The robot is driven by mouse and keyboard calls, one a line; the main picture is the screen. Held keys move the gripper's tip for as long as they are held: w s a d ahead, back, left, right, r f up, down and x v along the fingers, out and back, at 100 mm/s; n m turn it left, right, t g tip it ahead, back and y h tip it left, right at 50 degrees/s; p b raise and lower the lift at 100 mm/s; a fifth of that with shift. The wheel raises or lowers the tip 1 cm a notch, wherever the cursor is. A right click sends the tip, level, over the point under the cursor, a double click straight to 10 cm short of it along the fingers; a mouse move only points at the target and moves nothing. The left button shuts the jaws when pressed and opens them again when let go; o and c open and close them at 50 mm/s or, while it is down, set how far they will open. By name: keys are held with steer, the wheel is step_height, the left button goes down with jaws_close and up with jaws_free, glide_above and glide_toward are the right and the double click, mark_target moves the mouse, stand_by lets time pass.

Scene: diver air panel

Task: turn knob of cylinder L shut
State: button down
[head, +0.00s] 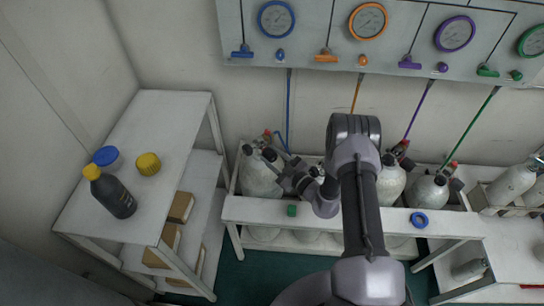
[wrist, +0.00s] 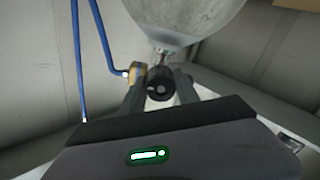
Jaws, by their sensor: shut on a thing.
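The leftmost white cylinder (head: 260,178) stands in the rack, with the blue hose (head: 288,110) running down to its valve. I read no letter on it, but I take it to be cylinder L. The wrist view shows its rounded grey body (wrist: 185,18) at the top and a dark round knob (wrist: 160,90) below its neck. My gripper (wrist: 160,84) has one finger on each side of that knob and is shut on it. In the head view my gripper (head: 276,168) reaches the valve from the right and partly hides it. The knob's turn position cannot be told.
Other cylinders (head: 391,182) stand to the right in the same rack (head: 345,215). A panel (head: 400,30) with gauges and coloured levers hangs above. A shelf (head: 130,205) holding a dark bottle (head: 113,197) stands left.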

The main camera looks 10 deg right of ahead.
stand_by(0.3)
steer(key=c, duration=0.9)
jaws_free()
steer(key=p+v, duration=0.4)
steer(key=v, duration=1.3)
steer(key=shift+s, duration=0.2)
steer(key=shift+d, duration=0.15)
